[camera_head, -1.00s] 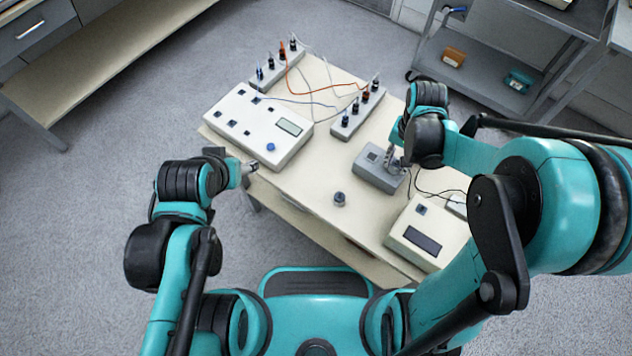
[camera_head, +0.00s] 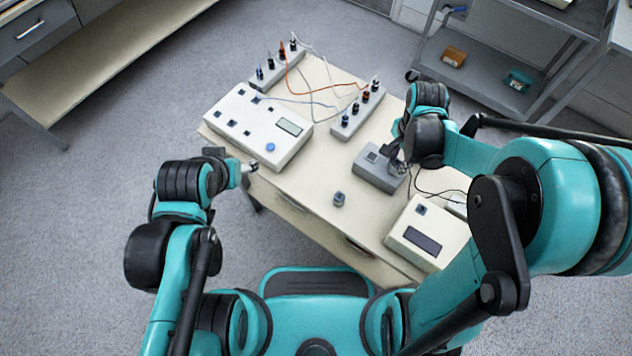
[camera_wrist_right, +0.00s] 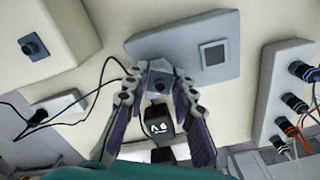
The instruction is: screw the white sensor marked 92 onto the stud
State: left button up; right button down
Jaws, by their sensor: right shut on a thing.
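My right gripper (camera_head: 396,162) is over the grey box (camera_head: 364,180) on the cream table. The piece is in front of the grey box (camera_wrist_right: 215,82). The stud is not visible, and I cannot tell whether the piece touches it. My left gripper (camera_head: 250,167) is at the table's left edge, beside the white instrument; its jaws are too small to judge.
A small grey piece (camera_head: 339,199) stands alone on the table (camera_head: 300,185). The white instrument (camera_head: 236,133) and terminal blocks (camera_head: 357,115) with wires are farther back. A cream meter (camera_head: 405,242) is at the front right. Black cables run beside the grey box.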

aim_at(397, 164)
jog(key=shift+m, duration=0.4)
jog(key=c, duration=1.2)
grip_release()
jog(key=shift+o, duration=0.2)
jog(key=shift+r, duration=0.1)
jog(key=shift+r+p, duration=2.1)
jog(key=shift+r, duration=0.35)
notch_tip(397, 164, up, 12)
